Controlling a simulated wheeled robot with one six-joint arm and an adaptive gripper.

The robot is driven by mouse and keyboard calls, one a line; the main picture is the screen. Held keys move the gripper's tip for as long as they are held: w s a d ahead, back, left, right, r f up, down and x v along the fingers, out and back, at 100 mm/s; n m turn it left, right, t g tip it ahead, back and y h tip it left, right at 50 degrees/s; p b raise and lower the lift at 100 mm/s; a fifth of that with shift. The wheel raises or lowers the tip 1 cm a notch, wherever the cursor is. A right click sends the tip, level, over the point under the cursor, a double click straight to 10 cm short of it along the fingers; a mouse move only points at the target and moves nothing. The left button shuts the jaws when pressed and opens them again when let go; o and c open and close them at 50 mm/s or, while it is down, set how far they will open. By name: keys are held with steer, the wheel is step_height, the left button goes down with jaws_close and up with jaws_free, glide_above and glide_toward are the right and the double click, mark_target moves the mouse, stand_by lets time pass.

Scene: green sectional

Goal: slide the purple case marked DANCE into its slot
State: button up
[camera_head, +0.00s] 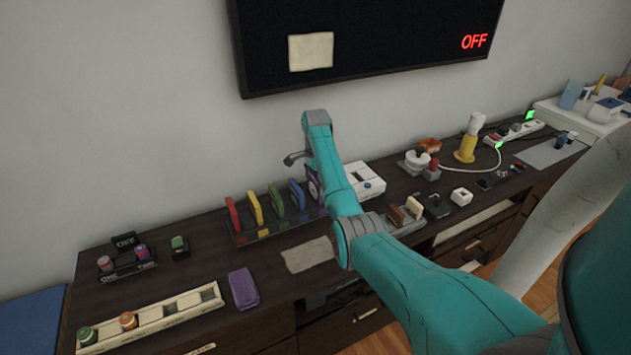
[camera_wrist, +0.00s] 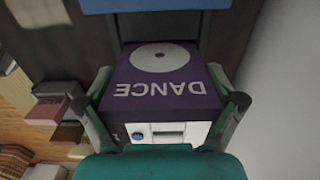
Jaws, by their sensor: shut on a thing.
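The purple case marked DANCE (camera_wrist: 160,95) fills the middle of the wrist view, its lettering upside down there. My gripper (camera_wrist: 160,82) is shut on it, with one finger at each side. In the head view the purple case (camera_head: 313,183) shows only in part behind my arm, at the right end of the rack (camera_head: 272,233), beside the blue case (camera_head: 296,192). The blue case (camera_wrist: 155,5) also shows along the top of the wrist view. My arm hides the slot, and I cannot tell how deep the purple case sits.
Red (camera_head: 233,214), yellow (camera_head: 255,207) and green (camera_head: 276,201) cases stand upright in the rack. A white box (camera_head: 364,180) stands close on the right.

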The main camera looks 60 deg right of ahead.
steer(key=shift+f, duration=1.4)
steer(key=o, duration=0.8)
steer(key=shift+r, duration=3.75)
steer(key=shift+s, duration=0.1)
